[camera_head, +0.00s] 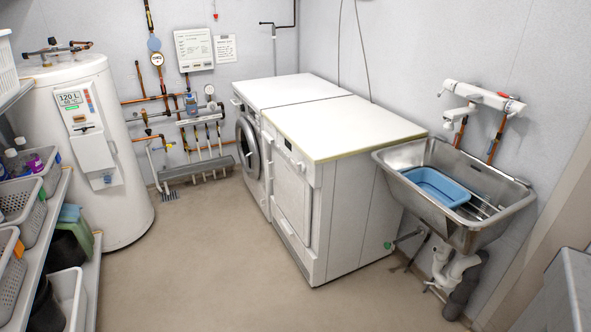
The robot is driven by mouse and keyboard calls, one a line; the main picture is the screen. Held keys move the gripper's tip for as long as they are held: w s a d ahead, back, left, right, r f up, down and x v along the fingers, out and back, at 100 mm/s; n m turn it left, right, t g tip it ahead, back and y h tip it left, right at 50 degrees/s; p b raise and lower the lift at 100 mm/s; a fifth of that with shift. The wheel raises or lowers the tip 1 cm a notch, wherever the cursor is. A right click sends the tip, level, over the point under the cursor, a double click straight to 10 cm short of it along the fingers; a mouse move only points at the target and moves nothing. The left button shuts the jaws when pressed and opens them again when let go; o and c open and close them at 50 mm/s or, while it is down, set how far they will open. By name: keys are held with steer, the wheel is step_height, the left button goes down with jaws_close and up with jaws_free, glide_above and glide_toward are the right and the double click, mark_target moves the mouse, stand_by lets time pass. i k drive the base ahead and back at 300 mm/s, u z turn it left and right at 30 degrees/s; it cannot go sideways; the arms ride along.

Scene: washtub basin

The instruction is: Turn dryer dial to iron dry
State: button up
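The nearer white appliance, which looks like the dryer (340,210), stands against the right wall and its front faces left. Its front panel has a small dark display (288,144) near the top. A small pale knob-like shape that may be the dial (301,166) is to the right of the display. Its marks and setting are too small to read. The front door of this appliance looks shut. My gripper is not in view.
A washing machine (249,146) with a round dark door stands beyond the dryer. A steel sink (513,207) holding a blue basin (437,187) is to the right. A water heater (117,195) and loaded shelves (40,252) stand left. The floor (210,265) before the appliances is clear.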

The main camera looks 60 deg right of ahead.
mark_target(301, 167)
steer(key=i, duration=0.85)
steer(key=u, duration=0.05)
